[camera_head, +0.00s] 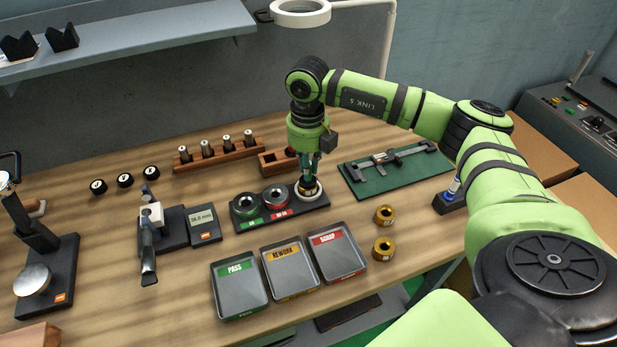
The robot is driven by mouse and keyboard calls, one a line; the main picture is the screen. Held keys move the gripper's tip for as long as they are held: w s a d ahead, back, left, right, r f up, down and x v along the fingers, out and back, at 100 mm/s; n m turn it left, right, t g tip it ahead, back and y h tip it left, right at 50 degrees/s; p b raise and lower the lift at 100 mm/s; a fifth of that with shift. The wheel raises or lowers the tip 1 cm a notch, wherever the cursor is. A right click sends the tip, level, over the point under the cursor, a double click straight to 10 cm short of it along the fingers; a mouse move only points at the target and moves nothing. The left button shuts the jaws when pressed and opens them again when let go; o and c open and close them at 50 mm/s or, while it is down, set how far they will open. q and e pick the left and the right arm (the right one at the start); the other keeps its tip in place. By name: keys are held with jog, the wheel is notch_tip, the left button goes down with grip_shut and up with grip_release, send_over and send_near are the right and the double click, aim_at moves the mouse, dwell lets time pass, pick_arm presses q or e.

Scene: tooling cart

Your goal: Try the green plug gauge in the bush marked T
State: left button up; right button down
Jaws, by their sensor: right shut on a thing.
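My right gripper (311,172) points straight down above the right end of a black gauge block (247,222). It is shut on a slim upright thing, which I take for the green plug gauge; fingers and arm hide most of it. Directly below, a brass bush (309,193) sits inside a pale ring on the block. Its mark does not show, and I cannot tell whether the gauge's tip is inside it. Two more brass bushes, one farther (384,215) and one nearer (383,246), stand at the right; their marks are unreadable. My left gripper is out of view.
PASS (241,297), REWORK and SCRAP trays lie in front. A wooden holder (275,168) is behind, a caliper (385,160) on a green mat at right, and a measuring stand (160,238) at left.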

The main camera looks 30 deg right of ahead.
jog(key=shift+r+p, duration=1.05)
jog(key=shift+r, duration=0.5)
dwell(0.8)
jog(key=shift+r+p, duration=1.65)
jog(key=shift+r, duration=0.85)
